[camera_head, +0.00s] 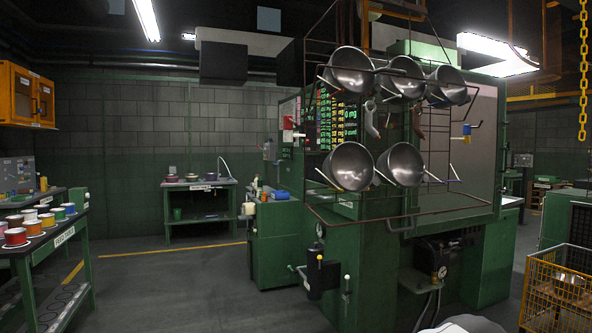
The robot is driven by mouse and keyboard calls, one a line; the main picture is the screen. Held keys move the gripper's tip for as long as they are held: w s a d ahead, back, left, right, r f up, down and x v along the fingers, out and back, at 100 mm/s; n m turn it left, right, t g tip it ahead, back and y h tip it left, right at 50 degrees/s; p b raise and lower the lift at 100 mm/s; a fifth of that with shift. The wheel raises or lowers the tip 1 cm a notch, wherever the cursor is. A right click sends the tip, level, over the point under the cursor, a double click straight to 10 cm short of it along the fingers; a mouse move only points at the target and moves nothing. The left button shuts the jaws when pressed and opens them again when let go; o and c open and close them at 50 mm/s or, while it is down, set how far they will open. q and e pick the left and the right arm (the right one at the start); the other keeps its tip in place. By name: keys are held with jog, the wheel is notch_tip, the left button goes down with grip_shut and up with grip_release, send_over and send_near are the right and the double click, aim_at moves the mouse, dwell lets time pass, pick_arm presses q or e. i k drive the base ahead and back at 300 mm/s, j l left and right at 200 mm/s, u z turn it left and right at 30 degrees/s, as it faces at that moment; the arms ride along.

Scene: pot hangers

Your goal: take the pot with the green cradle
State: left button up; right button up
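Several grey metal pots hang on a brown wire rack (430,212) in front of a large green machine. Three are in the upper row: a left pot (351,70), a middle pot (407,77) and a right pot (449,85). Two are in the lower row: a left pot (350,167) and a right pot (402,164). Thin pale pegs or handles show beside them. I cannot tell which pot has a green cradle; no green cradle is clear at this size. Neither of my grippers is in view.
The green machine (375,245) stands behind and below the rack. A yellow wire basket (555,300) stands at the lower right. A table with colored spools (48,235) is at the left. A yellow chain (583,80) hangs at the right. The floor at left center (190,285) is clear.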

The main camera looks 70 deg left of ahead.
aim_at(402, 164)
jog(key=u, duration=1.6)
